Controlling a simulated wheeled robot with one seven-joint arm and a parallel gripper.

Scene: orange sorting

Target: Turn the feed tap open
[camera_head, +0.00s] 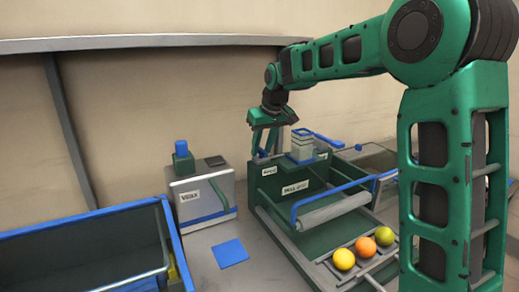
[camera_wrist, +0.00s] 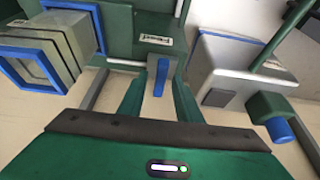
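The feed tap appears to be the small upright blue lever (camera_head: 262,153) on the green machine (camera_head: 290,187), beside a small white label. In the wrist view the blue lever (camera_wrist: 161,78) stands between the two green fingers of my gripper (camera_wrist: 160,92). The fingers are apart, with a gap on each side of the lever; I cannot make out any contact. In the head view my gripper (camera_head: 263,143) points down at the rear left of the machine, and its fingers partly hide the lever.
A grey box (camera_head: 203,197) with a blue-topped knob (camera_head: 181,148) stands left of the machine. A stacked blue-rimmed hopper (camera_wrist: 50,52) is close to my gripper. Oranges and a greenish fruit (camera_head: 384,236) lie in front. A blue-rimmed bin (camera_head: 84,215) is at left.

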